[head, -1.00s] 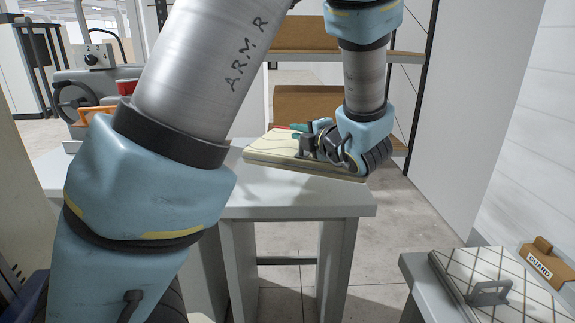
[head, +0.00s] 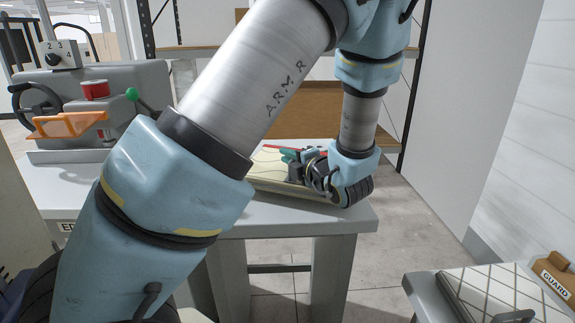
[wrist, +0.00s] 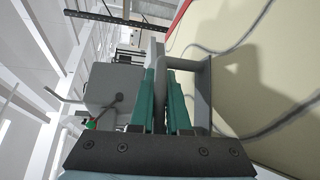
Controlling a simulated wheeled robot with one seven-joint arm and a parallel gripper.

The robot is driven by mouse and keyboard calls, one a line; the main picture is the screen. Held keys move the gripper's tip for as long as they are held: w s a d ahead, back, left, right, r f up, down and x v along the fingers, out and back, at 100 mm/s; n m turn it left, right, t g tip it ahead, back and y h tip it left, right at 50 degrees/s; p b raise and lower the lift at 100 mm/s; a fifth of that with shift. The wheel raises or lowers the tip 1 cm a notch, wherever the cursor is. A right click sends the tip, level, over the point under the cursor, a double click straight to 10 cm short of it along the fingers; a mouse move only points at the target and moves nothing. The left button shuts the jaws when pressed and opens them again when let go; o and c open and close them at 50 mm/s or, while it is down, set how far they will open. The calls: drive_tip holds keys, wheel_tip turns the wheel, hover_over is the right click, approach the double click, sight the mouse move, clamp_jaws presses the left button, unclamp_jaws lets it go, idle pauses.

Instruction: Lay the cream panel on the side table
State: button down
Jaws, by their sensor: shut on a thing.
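The cream panel (head: 265,172) is a flat pale board with dark wavy lines, low over the right part of a grey table (head: 300,222). I cannot tell whether it touches the top. My gripper (head: 291,154) is at the panel's upper side. In the wrist view, my gripper's teal fingers (wrist: 160,100) are shut on the panel's grey handle, and the panel's cream face (wrist: 245,65) fills the right side. My arm hides the panel's left end and part of the table.
A grey machine (head: 150,85) with a red button and orange guard stands at left. A smaller grey table (head: 425,292) at lower right bears a quilted white panel (head: 500,290) and a brown GUARD block (head: 553,275). Shelving stands behind. Floor shows between the tables.

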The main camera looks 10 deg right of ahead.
drive_tip(key=shift+f, duration=1.1)
drive_tip(key=shift+f, duration=0.1)
drive_tip(key=shift+f, duration=0.1)
drive_tip(key=c, duration=0.9)
unclamp_jaws()
